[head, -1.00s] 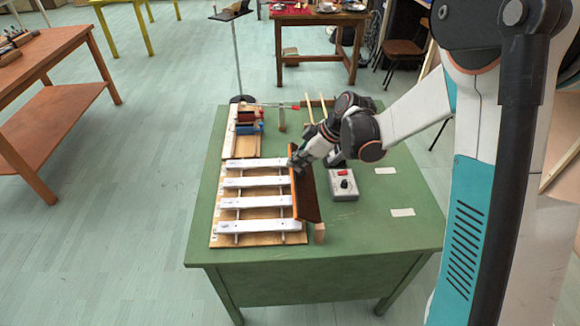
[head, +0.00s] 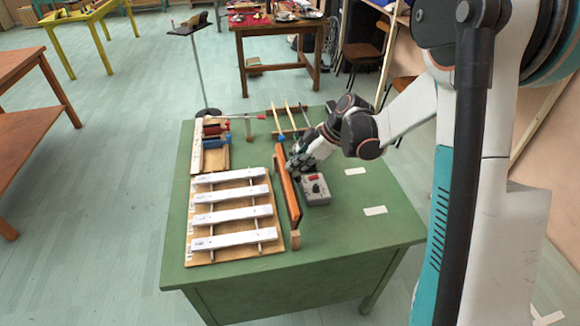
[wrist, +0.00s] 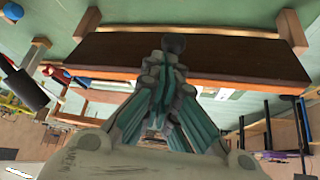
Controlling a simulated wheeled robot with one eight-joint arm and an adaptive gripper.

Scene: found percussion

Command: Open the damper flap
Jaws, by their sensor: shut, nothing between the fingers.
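The damper flap (head: 287,188) is a long orange-brown board standing on edge, close to upright, along the right ends of the white bars (head: 232,214). A small wooden block (head: 295,240) shows at its near end. My gripper (head: 293,169) is shut and empty on the right side of the flap, close against its far half. In the wrist view the shut fingertips (wrist: 173,44) overlap the dark face of the flap (wrist: 245,60) near its middle. Whether they touch it I cannot tell.
A grey control box (head: 314,190) with a red part and a knob sits just right of the flap. Red and blue cylinders (head: 214,143) lie on a wooden frame at the back left. The green table's (head: 370,245) front right is clear.

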